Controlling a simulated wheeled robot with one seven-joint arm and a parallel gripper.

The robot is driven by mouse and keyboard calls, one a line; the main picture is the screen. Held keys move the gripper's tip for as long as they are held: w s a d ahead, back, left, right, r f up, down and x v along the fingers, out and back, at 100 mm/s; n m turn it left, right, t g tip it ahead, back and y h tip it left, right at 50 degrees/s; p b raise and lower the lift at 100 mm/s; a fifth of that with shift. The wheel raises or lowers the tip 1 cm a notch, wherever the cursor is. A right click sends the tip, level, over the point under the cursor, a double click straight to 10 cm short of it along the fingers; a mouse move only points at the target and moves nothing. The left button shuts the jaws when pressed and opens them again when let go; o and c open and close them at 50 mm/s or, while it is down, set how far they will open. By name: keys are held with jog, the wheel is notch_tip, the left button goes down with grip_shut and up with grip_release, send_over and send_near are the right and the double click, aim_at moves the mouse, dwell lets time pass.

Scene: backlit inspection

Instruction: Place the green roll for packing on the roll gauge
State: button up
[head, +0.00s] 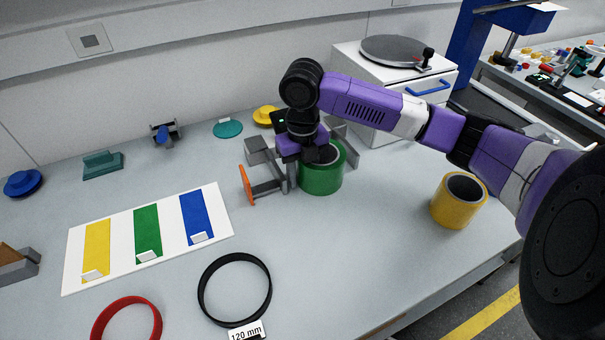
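The green roll (321,178) stands upright beside a grey fixture with an orange plate (247,185), in the middle of the head view. My gripper (318,154) points down at the roll's near upper rim, and its dark fingers overlap the roll's opening. The fingertips are partly hidden, so I cannot tell whether they grip the roll's wall. A black ring (201,293) with a "120 mm" label lies flat and empty at the front of the table. I cannot tell for sure whether this ring or the grey fixture is the roll gauge.
A yellow roll (442,212) stands at right near the table edge. A red ring (94,332) lies at the front left. A white board (122,228) with coloured strips lies at left. A white cabinet (392,122) stands behind my arm. The table between black ring and yellow roll is clear.

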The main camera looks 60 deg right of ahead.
jog(key=shift+r, duration=0.1)
notch_tip(320, 180, up, 12)
jog(key=shift+r, duration=0.1)
dwell(0.6)
dwell(0.5)
